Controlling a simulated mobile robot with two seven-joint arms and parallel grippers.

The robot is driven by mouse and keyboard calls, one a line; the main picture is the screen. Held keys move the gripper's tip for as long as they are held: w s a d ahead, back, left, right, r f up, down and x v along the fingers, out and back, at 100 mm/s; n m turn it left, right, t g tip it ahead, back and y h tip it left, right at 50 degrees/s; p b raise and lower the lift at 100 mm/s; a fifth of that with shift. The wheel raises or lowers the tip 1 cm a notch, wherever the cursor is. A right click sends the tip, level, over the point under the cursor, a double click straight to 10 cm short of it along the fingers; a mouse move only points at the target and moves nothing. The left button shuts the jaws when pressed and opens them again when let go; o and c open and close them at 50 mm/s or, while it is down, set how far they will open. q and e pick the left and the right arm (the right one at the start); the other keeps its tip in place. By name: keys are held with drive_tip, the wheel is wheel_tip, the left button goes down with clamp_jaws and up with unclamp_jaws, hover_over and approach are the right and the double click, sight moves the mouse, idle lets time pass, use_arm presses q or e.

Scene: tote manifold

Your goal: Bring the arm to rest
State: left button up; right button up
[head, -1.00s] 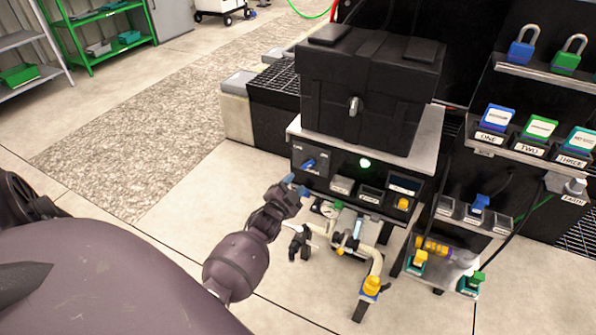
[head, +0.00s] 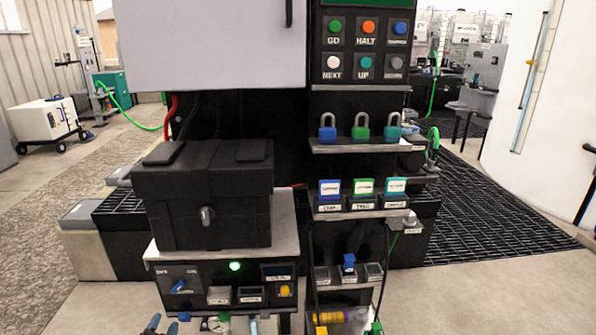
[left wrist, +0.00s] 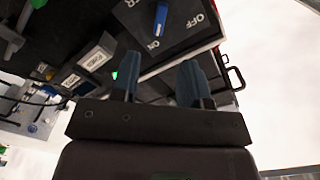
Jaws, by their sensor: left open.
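My left gripper (head: 168,322) shows only as fingertips at the bottom edge of the head view, just below the front panel with the blue rotary knob (head: 180,287). In the left wrist view the gripper's two dark blue fingers (left wrist: 160,82) are apart, with nothing held between them. The blue knob (left wrist: 160,18) also shows there, beyond the fingertips and apart from them, beside printed ON and OFF marks. The rest of my left arm is out of the head view. My right gripper is not in view.
A closed black case (head: 206,205) sits on the shelf above the knob panel. Padlocks (head: 361,128) and labelled blocks (head: 363,187) stand on shelves to the right. A button panel (head: 365,55) is above them. Open floor (head: 100,295) lies at left.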

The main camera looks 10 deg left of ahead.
use_arm(q)
drive_tip(key=s+d+r+n+g+h+p, duration=0.25)
drive_tip(key=s+d+r+n, duration=0.3)
drive_tip(key=s+d, duration=0.3)
drive_tip(key=s+d+f+g+h+p, duration=0.1)
drive_tip(key=s+d+g, duration=0.1)
drive_tip(key=s, duration=0.8)
drive_tip(key=s+d+f+g+h+p, duration=0.1)
drive_tip(key=s+d+g+p, duration=0.1)
drive_tip(key=s, duration=0.8)
drive_tip(key=shift+s+d, duration=0.15)
drive_tip(key=shift+d, duration=0.7)
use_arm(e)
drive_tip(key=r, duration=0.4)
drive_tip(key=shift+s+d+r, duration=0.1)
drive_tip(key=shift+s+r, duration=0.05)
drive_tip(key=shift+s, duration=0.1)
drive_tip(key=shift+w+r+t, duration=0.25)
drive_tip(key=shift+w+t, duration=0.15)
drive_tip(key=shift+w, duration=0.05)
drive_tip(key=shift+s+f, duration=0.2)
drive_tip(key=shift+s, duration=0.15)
